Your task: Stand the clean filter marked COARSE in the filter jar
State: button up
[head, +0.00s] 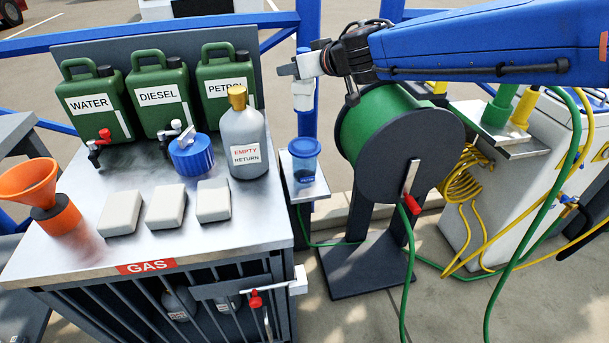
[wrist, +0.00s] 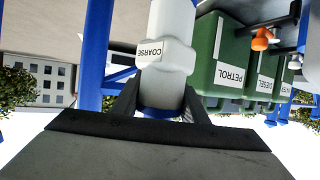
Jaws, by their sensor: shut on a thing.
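The clean filter marked COARSE (wrist: 163,48) is a pale, white-grey piece with a label, held between my gripper's dark fingers (wrist: 160,100). A blue part shows at its finger end in the wrist view. In the head view my gripper (head: 303,66) is shut on this filter (head: 303,97), which hangs roughly upright with its pale lower part below the fingers. The filter jar (head: 305,168) is a blue see-through cup with a blue rim, standing on a small metal shelf. The filter is above the jar and apart from it. The jar does not show clearly in the wrist view.
A grey bottle (head: 242,140) marked EMPTY RETURN stands left of the jar on the metal bench (head: 75,255). Green cans (head: 160,95), a blue-capped item (head: 191,155), pale blocks (head: 166,206) and an orange funnel (head: 28,182) are there too. A hose reel (head: 405,150) stands close right.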

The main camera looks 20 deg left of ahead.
jog(key=shift+f, duration=9.35)
jog(key=shift+f, duration=0.55)
